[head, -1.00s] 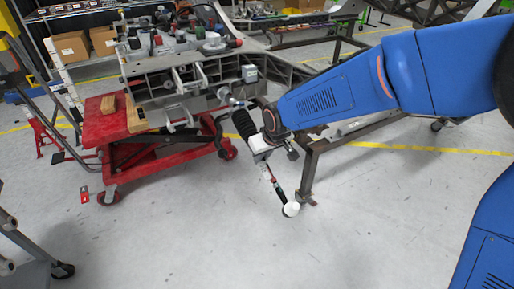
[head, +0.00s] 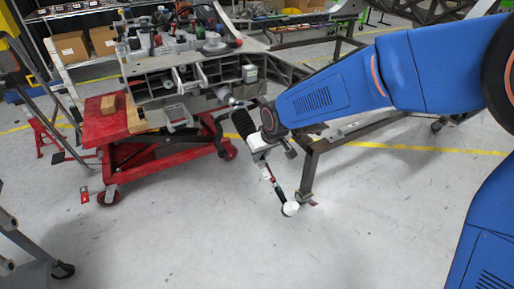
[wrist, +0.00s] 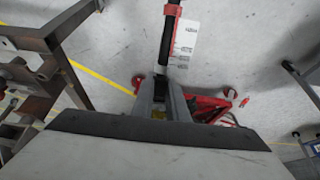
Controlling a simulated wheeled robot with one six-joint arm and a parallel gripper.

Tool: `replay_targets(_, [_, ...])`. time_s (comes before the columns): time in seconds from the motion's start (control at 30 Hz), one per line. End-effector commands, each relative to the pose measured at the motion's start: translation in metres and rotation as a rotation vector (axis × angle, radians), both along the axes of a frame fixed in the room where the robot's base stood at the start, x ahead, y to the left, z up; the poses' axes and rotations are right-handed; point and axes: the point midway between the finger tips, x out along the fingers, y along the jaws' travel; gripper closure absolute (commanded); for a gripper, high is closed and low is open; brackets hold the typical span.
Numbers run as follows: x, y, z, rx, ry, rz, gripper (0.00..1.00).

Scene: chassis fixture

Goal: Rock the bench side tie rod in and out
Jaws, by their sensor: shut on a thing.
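The tie rod (head: 279,192) is a thin dark rod with red bands and a white round end (head: 290,208), hanging slanted over the floor in the head view. My gripper (head: 266,169) is around its upper part. In the wrist view the black rod (wrist: 165,45) runs up from between the fingers of my gripper (wrist: 160,92), with a red band and a white printed tag (wrist: 185,45) beside it. The fingers are shut on the rod. A black ribbed boot (head: 242,122) shows beside my wrist; its link to the rod is hidden.
The grey chassis fixture (head: 190,78) stands behind on a red lift cart (head: 160,155). A brown steel frame (head: 312,165) stands close to the right of my gripper. Open floor lies in front. A grey cart (head: 22,245) is at lower left.

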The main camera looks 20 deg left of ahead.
Motion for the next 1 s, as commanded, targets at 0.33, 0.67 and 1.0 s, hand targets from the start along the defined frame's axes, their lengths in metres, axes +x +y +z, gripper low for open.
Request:
replay_targets(0.33, [0.001, 0.0007, 0.0064, 0.013, -0.011, 0.0, 1.0])
replay_targets(0.67, [-0.0019, -0.0025, 0.0056, 0.01, -0.008, 0.0, 1.0])
replay_targets(1.0, [-0.0028, -0.0035, 0.004, 0.007, -0.006, 0.0, 0.62])
